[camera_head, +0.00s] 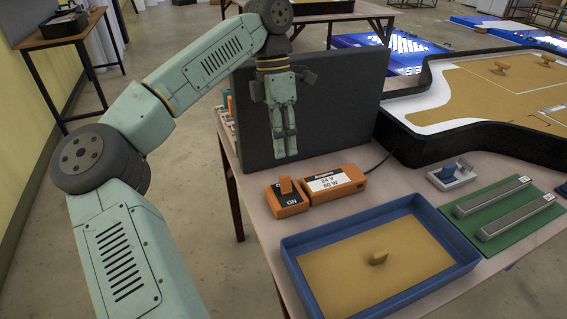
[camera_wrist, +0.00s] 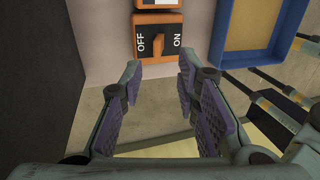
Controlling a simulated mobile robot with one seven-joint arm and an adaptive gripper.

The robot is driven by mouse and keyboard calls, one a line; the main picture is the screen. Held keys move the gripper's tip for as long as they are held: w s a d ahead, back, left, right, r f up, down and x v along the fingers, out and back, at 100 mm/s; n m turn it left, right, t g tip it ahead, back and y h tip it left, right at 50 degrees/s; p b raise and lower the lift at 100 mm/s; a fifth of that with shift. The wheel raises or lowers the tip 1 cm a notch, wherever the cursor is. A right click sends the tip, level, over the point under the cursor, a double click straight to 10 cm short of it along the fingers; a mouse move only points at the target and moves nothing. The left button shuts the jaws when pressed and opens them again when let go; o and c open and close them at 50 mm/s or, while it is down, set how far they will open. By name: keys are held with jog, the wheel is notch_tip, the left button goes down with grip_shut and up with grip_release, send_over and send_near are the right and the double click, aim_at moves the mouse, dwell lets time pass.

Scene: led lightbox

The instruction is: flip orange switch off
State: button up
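The orange switch (camera_head: 287,198) sits near the table's left edge, joined to an orange adapter box (camera_head: 335,184). Its black face bears ON on the near side. The orange toggle (camera_head: 285,185) stands up from the face; which way it is set is hard to tell. In the wrist view the switch (camera_wrist: 157,20) is at the top centre, with OFF left of the toggle and ON right. My gripper (camera_head: 285,156) hangs fingers-down above and behind the switch, not touching it. In the wrist view my gripper (camera_wrist: 159,72) is open and empty, with a gap between its fingers.
A dark upright panel (camera_head: 335,105) stands behind my gripper. A blue-rimmed tray (camera_head: 295,245) lies in front of the switch. A green board with grey bars (camera_head: 510,210) and a small grey-and-blue device (camera_head: 452,175) are at the right.

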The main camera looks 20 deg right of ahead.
jog(key=v, duration=0.3)
jog(key=shift+r, duration=0.2)
